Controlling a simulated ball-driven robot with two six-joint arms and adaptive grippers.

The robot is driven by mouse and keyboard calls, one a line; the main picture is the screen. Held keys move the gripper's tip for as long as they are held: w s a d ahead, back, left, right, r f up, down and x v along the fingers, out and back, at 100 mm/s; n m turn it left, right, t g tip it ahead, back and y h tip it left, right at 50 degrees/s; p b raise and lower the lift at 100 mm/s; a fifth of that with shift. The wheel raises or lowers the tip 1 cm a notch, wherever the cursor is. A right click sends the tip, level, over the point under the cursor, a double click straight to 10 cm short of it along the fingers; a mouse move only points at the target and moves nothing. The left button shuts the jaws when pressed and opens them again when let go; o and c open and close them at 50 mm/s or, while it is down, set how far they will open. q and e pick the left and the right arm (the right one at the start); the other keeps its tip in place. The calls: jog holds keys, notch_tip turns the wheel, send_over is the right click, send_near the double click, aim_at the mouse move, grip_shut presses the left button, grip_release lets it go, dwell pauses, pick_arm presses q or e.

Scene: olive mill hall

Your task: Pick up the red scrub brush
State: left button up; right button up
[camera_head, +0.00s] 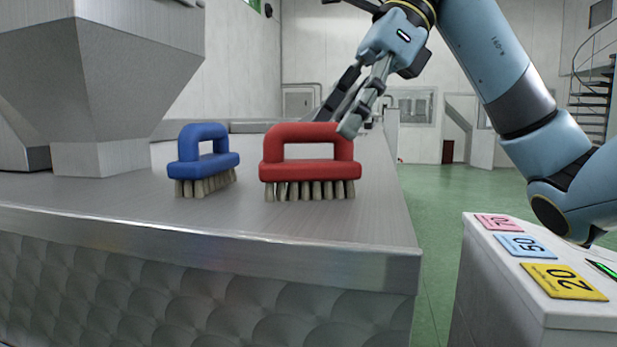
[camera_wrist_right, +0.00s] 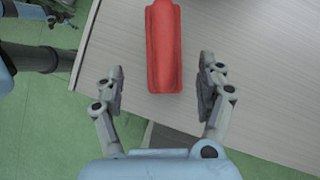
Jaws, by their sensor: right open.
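The red scrub brush (camera_head: 310,172) stands on its bristles on the metal counter (camera_head: 130,215), near its right end, handle loop up. In the right wrist view the red brush (camera_wrist_right: 164,50) shows from above, beyond and between the fingertips. My right gripper (camera_head: 350,105) is open and empty, above and at the right side of the brush handle; one finger overlaps the handle's upper right corner in the head view. In the right wrist view my right gripper (camera_wrist_right: 160,85) has its fingers apart on either side of the brush's near end. My left gripper is not in the head view.
A blue scrub brush (camera_head: 203,165) stands just left of the red one. A grey metal hopper (camera_head: 100,90) stands at the counter's left. A white stand (camera_head: 490,290) with numbered pink, blue and yellow cards is at the lower right. Green floor is open beyond the counter's right edge.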

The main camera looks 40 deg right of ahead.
aim_at(313, 160)
jog(key=x, duration=0.4)
jog(key=p+x, duration=0.1)
jog(key=x, duration=0.2)
jog(key=shift+w, duration=0.3)
jog(key=c, duration=1.5)
